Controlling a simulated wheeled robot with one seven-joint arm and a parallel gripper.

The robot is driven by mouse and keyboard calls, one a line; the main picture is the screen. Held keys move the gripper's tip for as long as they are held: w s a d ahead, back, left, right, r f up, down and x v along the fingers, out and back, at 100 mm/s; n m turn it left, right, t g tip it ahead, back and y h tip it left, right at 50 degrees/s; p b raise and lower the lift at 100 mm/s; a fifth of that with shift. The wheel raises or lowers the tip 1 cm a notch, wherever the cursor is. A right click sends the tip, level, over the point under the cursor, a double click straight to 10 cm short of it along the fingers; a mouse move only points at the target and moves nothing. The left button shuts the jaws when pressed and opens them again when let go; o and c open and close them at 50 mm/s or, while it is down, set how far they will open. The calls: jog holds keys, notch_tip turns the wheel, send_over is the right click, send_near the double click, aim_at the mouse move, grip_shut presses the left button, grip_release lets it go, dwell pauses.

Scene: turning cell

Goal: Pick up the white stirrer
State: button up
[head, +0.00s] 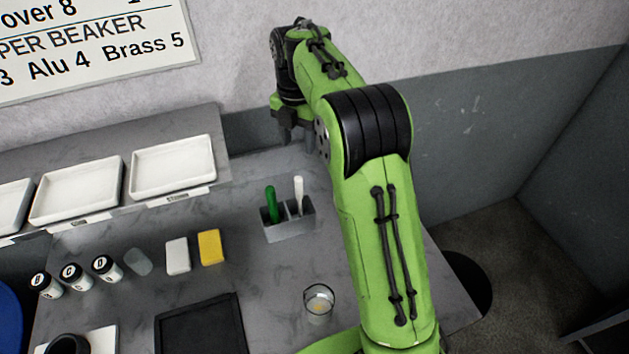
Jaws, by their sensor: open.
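The white stirrer (299,193) stands upright in the right slot of a small grey holder (289,229). A green stirrer (272,203) stands in the left slot of the same holder. My gripper (294,136) is at the far end of my green arm, near the back wall, above and behind the holder. It is open and apart from the white stirrer. Its fingertips are small and partly dark in this view.
White trays (172,194) stand on a raised shelf at left. A white block (177,256), a yellow block (210,247), lidded jars (104,268) and a glass beaker (318,318) are on the table. A black mat (200,328) lies in front. My arm hides the table's right part.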

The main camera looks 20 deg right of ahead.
jog(key=b, duration=0.2)
send_near(298, 186)
jog(key=f, duration=0.3)
jog(key=w+f, duration=0.1)
jog(key=f, duration=0.1)
jog(key=shift+d+f, duration=0.2)
jog(key=shift+d, duration=0.2)
jog(key=f, duration=0.6)
jog(key=shift+a, duration=0.2)
grip_shut()
